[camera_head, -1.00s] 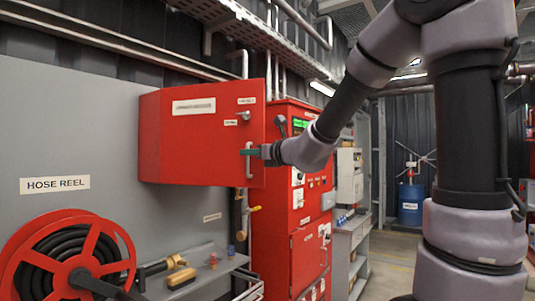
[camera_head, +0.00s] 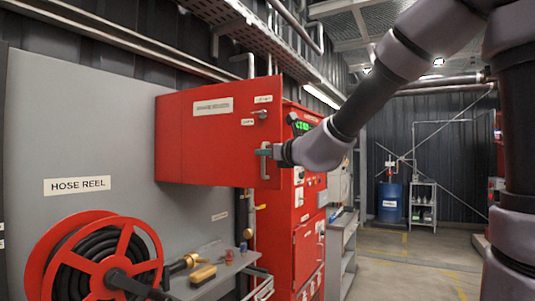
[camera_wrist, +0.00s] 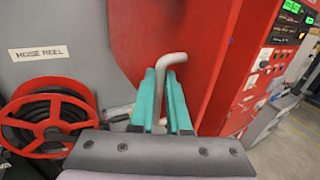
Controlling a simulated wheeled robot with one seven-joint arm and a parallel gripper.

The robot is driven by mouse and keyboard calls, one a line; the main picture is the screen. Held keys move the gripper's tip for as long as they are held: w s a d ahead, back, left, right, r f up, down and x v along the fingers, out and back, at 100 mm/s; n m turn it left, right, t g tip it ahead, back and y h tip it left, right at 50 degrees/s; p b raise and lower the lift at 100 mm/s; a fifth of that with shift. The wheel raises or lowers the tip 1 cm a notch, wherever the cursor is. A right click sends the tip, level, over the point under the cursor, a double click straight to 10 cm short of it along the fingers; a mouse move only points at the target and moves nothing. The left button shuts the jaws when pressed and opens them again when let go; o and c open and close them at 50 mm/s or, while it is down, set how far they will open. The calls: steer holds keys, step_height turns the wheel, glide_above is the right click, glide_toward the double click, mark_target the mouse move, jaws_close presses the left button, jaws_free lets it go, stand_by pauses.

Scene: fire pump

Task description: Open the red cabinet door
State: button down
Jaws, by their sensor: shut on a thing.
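The red cabinet (camera_head: 215,150) is a box on the grey wall panel, with white labels and a small latch (camera_head: 260,114) on its door face. A grey bar handle (camera_head: 263,168) stands near the door's right edge. It also shows in the wrist view as a bent metal bar (camera_wrist: 172,60). My gripper (camera_head: 266,152) is at this handle, and its teal fingers (camera_wrist: 161,85) lie on either side of the bar, shut on it. I cannot make out a gap at the door's edge. The fingers hide part of the handle.
A red hose reel (camera_head: 100,262) and a grey shelf (camera_head: 215,277) with small fittings are below the cabinet. A red control panel (camera_head: 305,200) stands close on the right. Open floor (camera_head: 405,265) lies further right, before a blue drum (camera_head: 389,202).

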steer(key=shift+a+r, duration=0.1)
steer(key=shift+a, duration=0.1)
steer(key=c, duration=0.9)
jaws_free()
steer(key=shift+a, duration=0.1)
steer(key=shift+d, duration=0.2)
steer(key=v, duration=1)
steer(key=shift+s+d, duration=0.15)
steer(key=shift+s, duration=0.1)
steer(key=shift+s, duration=0.1)
